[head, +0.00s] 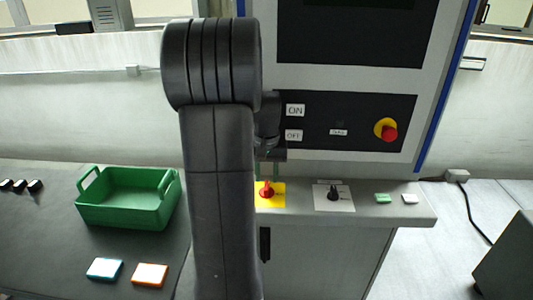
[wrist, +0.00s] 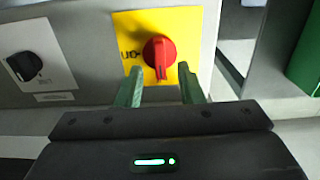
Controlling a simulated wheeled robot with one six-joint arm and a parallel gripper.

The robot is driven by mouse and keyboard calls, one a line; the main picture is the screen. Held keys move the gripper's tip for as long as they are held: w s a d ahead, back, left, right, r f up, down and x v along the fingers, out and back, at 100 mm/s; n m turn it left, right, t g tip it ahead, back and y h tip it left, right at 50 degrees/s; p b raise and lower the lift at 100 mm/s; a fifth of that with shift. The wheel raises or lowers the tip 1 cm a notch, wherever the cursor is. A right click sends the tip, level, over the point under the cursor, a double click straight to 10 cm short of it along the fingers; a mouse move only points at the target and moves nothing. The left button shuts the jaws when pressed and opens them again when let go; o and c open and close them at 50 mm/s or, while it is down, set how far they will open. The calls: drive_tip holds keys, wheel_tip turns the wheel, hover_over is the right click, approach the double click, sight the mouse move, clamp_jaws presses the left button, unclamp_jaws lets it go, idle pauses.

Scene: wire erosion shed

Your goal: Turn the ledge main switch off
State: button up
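The ledge main switch is a red rotary knob (head: 266,190) on a yellow plate on the ledge. In the wrist view the red knob (wrist: 159,52) shows large, with dark lettering to its left that appears to be an upside-down ON. A ridge on the knob points roughly down in that picture. My gripper (wrist: 160,67) is open, its two green fingers spread to either side of the knob's near end, with nothing clamped. In the head view my gripper (head: 272,168) is just above the switch, partly hidden by my arm. Contact with the knob cannot be told.
A black rotary switch (head: 333,192) on a white plate sits to the right. A green button (head: 382,198) and a white one (head: 409,198) lie further right. A red emergency stop (head: 388,132) is on the panel above. A green basket (head: 125,210) stands left.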

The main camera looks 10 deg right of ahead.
sight(267, 185)
wheel_tip(267, 185, up, 11)
drive_tip(key=shift+f, duration=0.2)
idle(0.3)
wheel_tip(267, 185, down, 14)
drive_tip(key=shift+r, duration=0.1)
idle(0.5)
drive_tip(key=shift+r, duration=0.15)
